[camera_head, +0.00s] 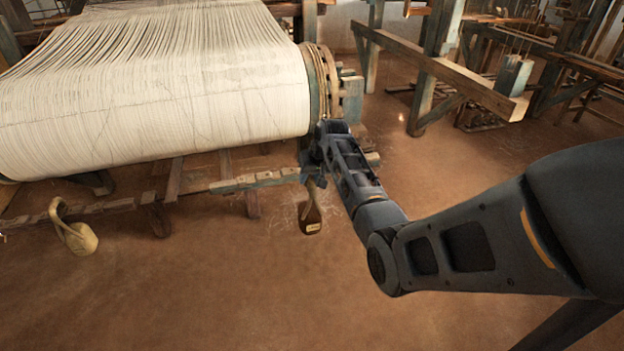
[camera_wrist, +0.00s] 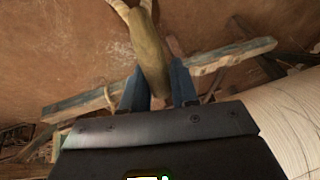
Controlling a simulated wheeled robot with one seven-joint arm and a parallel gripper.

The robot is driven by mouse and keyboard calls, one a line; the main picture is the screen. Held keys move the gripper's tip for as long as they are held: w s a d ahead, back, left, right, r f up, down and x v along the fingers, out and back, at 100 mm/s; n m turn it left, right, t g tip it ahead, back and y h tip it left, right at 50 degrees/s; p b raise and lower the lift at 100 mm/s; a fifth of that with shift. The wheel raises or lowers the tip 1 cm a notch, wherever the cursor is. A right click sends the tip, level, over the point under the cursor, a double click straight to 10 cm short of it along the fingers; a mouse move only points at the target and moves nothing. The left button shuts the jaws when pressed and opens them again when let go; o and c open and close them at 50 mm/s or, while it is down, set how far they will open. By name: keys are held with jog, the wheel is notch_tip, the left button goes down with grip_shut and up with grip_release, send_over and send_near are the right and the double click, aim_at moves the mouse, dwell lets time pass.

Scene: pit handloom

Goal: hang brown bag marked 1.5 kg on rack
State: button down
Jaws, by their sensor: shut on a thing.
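The brown bag (camera_head: 311,226) hangs by its strap below my gripper (camera_head: 314,172) and carries a small pale label, too small to read. In the wrist view my gripper (camera_wrist: 158,88) has its two blue fingers shut on the olive-brown strap (camera_wrist: 150,52). The rack (camera_head: 235,184) is a long, worn wooden bar with notches, low in front of the loom. The strap is at the right end of this bar; it crosses in front of the bar (camera_wrist: 225,62) in the wrist view. I cannot tell whether the strap rests on the bar.
The loom's roll of white threads (camera_head: 160,85) is close above the bar. Wooden frames (camera_head: 440,75) stand at the back right. The brown floor in front is clear.

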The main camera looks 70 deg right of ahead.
aim_at(314, 183)
jog(key=shift+s+a+r+p, duration=0.15)
jog(key=shift+s+a+p, duration=0.55)
jog(key=shift+a, duration=0.1)
jog(key=shift+s+a+r+p, duration=0.1)
jog(key=shift+s+a+p, duration=0.45)
jog(key=shift+s+a, duration=0.15)
jog(key=a+p, duration=0.1)
jog(key=s+a+p, duration=0.1)
jog(key=shift+s+r+p, duration=0.3)
jog(key=shift+r+p, duration=0.05)
jog(key=shift+s+a+r+p, duration=0.1)
jog(key=shift+s+a+p, duration=0.7)
jog(key=shift+a+p, duration=0.2)
